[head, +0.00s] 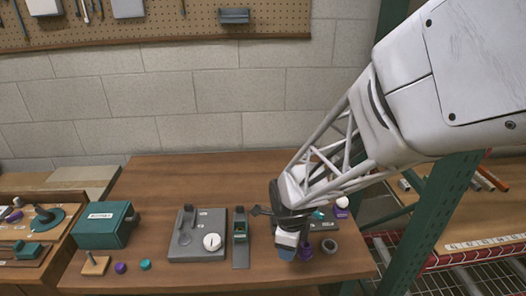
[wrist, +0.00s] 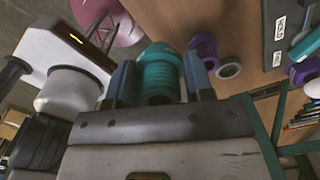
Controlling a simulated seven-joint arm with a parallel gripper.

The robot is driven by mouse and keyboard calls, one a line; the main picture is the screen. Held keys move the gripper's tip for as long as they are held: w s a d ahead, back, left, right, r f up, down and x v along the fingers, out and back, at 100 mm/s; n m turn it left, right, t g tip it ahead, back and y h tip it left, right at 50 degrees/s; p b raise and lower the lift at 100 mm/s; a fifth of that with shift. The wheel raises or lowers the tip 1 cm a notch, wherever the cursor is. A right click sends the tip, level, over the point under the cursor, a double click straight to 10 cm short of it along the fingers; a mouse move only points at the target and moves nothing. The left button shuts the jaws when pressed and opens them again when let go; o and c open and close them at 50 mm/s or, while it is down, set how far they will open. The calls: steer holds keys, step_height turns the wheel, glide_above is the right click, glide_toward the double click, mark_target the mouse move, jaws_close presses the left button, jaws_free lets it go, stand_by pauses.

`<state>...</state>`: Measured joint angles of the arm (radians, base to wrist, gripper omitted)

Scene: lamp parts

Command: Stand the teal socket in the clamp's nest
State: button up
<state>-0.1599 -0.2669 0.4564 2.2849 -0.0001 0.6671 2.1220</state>
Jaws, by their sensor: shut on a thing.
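My gripper (head: 287,246) is over the front right of the table, its blue fingers pointing down. In the wrist view, my gripper (wrist: 160,78) is shut on the ribbed teal socket (wrist: 158,72), with one finger on each side. In the head view the socket is hidden by the gripper. A narrow grey fixture with a dark green block (head: 240,228) stands left of the gripper; it may be the clamp, but its nest is too small to make out. The gripper and socket are apart from it.
A grey board (head: 215,220) with an upright post and white dial (head: 212,242) lies farther left. A purple part (head: 305,251) and grey ring (head: 329,245) are right of my gripper. A green box (head: 105,225) stands at the left. The table's back middle is clear.

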steer(key=w+d+r, duration=0.1)
steer(key=w, duration=1.7)
steer(key=shift+w+d+r, duration=0.2)
steer(key=shift+r, duration=0.2)
steer(key=shift+f, duration=0.2)
steer(key=shift+f, duration=2.25)
steer(key=shift+f, duration=1.55)
stand_by(0.8)
steer(key=o, duration=1.1)
steer(key=shift+c, duration=0.2)
